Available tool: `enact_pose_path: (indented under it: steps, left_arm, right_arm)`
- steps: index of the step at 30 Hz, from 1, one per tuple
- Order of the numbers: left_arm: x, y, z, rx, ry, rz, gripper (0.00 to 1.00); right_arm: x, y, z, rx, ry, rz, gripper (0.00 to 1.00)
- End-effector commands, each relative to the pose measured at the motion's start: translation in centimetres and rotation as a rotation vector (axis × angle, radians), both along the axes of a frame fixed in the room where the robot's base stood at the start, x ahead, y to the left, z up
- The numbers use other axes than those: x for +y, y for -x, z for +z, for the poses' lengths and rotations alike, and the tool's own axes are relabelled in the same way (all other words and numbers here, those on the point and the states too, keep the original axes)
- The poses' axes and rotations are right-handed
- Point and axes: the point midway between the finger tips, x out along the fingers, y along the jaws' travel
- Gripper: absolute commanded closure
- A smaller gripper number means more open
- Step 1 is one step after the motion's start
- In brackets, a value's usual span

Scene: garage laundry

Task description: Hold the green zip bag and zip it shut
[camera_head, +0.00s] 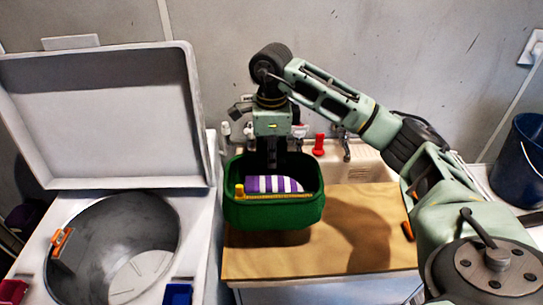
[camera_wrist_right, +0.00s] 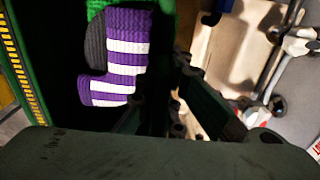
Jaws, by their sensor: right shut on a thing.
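The green zip bag (camera_head: 275,213) is open at the top, above or on the wooden board; I cannot tell if it touches. A yellow zip line runs along its near rim, with a yellow pull (camera_head: 239,191) at the left end. A purple and white striped sock (camera_head: 272,184) lies inside, and it also shows in the right wrist view (camera_wrist_right: 118,55). My right gripper (camera_head: 272,160) points down and is shut on the bag's far rim. Its fingers (camera_wrist_right: 178,112) hide part of that rim in the right wrist view. My left gripper is not in view.
The wooden board (camera_head: 350,255) has bare room right of the bag. A sink (camera_head: 355,165) with a tap and red-topped item (camera_head: 319,145) lies behind. An open top-loading washer (camera_head: 190,245) stands left, its lid (camera_head: 100,115) raised. A blue bucket (camera_head: 520,165) stands right.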

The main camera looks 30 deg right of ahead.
Motion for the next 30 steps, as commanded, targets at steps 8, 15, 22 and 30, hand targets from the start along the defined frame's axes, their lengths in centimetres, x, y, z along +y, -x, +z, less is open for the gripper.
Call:
enact_pose_path:
  steps: [8,15,22,30]
  left_arm:
    - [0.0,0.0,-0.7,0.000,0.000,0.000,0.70]
    - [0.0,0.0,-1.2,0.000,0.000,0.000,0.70]
    - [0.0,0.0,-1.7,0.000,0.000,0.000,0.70]
    - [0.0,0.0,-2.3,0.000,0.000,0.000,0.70]
  right_arm:
    - [0.0,0.0,-0.9,0.000,0.000,0.000,1.00]
    - [0.0,0.0,-1.7,0.000,0.000,0.000,1.00]
    - [0.0,0.0,-2.4,-0.001,-0.001,0.000,1.00]
    - [0.0,0.0,-3.2,-0.001,-0.001,0.000,1.00]
